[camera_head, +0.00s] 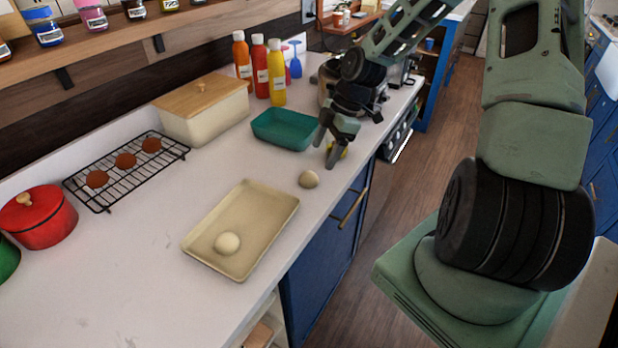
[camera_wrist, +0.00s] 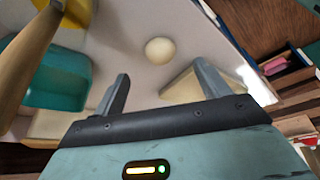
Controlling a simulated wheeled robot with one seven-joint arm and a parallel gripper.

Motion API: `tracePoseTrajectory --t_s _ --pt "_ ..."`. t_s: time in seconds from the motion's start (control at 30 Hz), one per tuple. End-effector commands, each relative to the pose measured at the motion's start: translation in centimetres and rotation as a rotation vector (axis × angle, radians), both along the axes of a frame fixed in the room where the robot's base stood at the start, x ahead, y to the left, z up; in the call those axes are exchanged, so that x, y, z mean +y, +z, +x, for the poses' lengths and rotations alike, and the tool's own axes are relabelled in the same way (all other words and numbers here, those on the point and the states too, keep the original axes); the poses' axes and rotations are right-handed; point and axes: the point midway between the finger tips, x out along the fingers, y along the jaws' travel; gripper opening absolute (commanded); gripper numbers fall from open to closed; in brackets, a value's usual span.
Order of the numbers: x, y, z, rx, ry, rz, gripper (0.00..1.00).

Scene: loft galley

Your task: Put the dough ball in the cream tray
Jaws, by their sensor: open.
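One pale dough ball (camera_head: 309,179) lies on the white counter, to the right of the cream tray. A second pale dough ball (camera_head: 227,243) lies inside the cream tray (camera_head: 272,198), towards its near end. My gripper (camera_head: 325,152) is open and empty, above the counter just beyond the loose ball, and apart from it. In the wrist view, the loose dough ball (camera_wrist: 160,50) shows ahead of my open gripper (camera_wrist: 161,74), between the fingers' directions. Part of the cream tray (camera_wrist: 186,88) shows behind the right finger.
A teal tray (camera_head: 283,131) stands left of my gripper. A small yellow thing (camera_head: 343,152) is partly hidden behind it. Sauce bottles (camera_head: 276,74), a lidded cream box (camera_head: 205,115), a wire rack (camera_head: 107,199) and a red pot (camera_head: 38,222) stand further left. The counter's front edge is close.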

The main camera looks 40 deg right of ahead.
Motion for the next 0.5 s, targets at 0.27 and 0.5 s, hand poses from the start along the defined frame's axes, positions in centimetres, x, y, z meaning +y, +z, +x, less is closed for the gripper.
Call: tracePoseTrajectory --t_s 0.27,0.5 --pt "0.9 -2.3 0.3 0.001 0.0 0.0 0.75" --pt "2.4 -5.0 0.7 0.004 0.003 0.002 0.75"
